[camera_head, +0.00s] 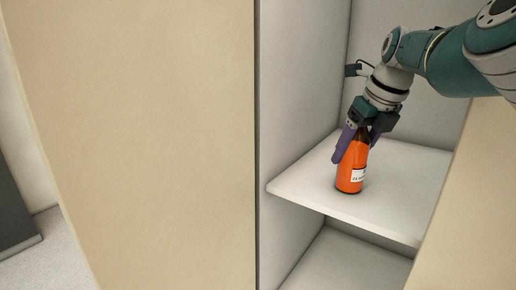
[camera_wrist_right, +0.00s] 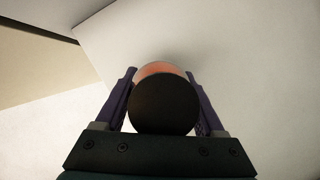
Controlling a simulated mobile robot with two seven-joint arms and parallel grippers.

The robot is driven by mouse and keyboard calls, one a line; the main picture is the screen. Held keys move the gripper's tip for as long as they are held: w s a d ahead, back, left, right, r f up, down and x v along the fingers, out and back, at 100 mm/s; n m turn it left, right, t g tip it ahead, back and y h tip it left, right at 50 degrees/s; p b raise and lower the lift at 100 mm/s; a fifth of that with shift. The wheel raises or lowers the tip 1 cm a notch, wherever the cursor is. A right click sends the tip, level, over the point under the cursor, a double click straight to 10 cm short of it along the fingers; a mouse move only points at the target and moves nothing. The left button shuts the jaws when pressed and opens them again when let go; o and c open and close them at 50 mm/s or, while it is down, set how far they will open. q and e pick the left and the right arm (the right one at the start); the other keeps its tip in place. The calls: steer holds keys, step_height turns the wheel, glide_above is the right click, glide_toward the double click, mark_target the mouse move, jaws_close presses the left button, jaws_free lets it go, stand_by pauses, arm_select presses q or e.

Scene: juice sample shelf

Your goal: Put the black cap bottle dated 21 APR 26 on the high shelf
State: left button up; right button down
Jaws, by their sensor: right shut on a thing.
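An orange juice bottle (camera_head: 351,170) with a white label is upright at the white shelf board (camera_head: 300,187) in the head view. Its label print is too small to read. My right gripper (camera_head: 355,146) comes from above and is shut on the bottle's upper part. In the right wrist view the black cap (camera_wrist_right: 164,104) lies between the two purple fingers of the right gripper (camera_wrist_right: 165,92), with some orange bottle body behind it. The bottle's base appears to be on the board or very close above it; I cannot tell which. My left gripper is not in view.
The board sits inside a white cabinet with side and back walls (camera_head: 300,90). Another white surface (camera_head: 350,262) lies below it. A beige panel (camera_head: 130,130) stands at left and another beige panel (camera_head: 460,220) at right. The board around the bottle is clear.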

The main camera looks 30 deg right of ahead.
mark_target(360, 136)
steer(key=shift+f, duration=0.2)
jaws_free()
steer(key=shift+p+v, duration=0.4)
steer(key=shift+v, duration=0.45)
steer(key=shift+p+v, duration=0.5)
steer(key=shift+v, duration=0.7)
steer(key=b+v, duration=0.1)
steer(key=v, duration=0.7)
steer(key=shift+r, duration=0.2)
